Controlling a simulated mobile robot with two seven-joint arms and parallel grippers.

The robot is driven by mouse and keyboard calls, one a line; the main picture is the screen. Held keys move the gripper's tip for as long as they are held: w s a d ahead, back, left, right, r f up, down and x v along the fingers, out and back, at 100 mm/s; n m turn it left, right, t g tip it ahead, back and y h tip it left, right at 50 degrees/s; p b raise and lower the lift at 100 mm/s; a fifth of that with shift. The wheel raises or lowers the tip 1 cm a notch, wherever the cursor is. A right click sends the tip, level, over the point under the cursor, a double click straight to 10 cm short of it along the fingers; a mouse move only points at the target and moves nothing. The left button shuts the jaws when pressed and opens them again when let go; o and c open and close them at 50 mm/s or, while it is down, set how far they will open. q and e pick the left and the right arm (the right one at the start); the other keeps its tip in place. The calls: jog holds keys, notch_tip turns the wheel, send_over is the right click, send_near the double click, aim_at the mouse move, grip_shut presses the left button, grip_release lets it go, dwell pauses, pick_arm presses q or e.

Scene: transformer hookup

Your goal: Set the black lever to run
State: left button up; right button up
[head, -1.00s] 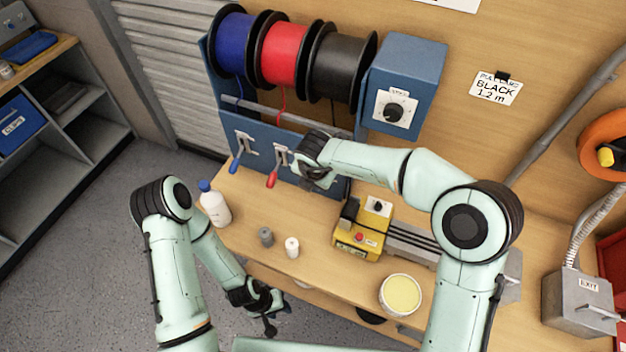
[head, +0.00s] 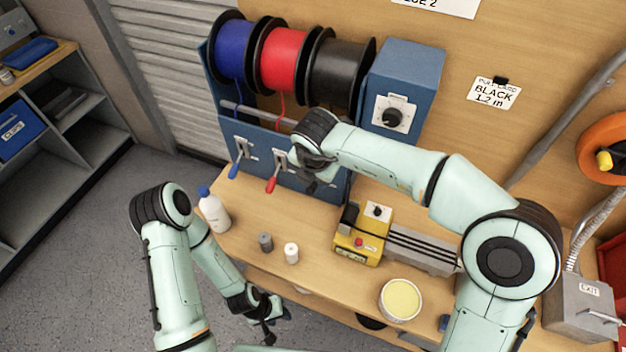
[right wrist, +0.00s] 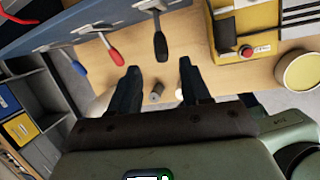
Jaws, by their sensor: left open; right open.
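The black lever (right wrist: 160,42) hangs from the blue spool-rack panel (right wrist: 50,34) in the right wrist view, its handle pointing down toward my gripper. In the head view my right wrist hides it. My right gripper (right wrist: 158,74) is open. In its wrist view, the lever's tip appears just beyond and between the two fingertips, with no clear contact. In the head view, the right gripper (head: 311,181) is at the panel, right of the red lever (head: 276,172). The blue lever (head: 237,160) is farther left. My left gripper (head: 275,325) is open and empty, low beside the bench front.
Blue, red and black spools (head: 341,72) sit above the panel. A blue box with a dial (head: 392,117) is to their right. A yellow device (head: 362,236), white bottle (head: 213,210), two small cylinders (head: 291,253) and round tub (head: 400,299) stand on the bench.

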jog(key=shift+v, duration=2.05)
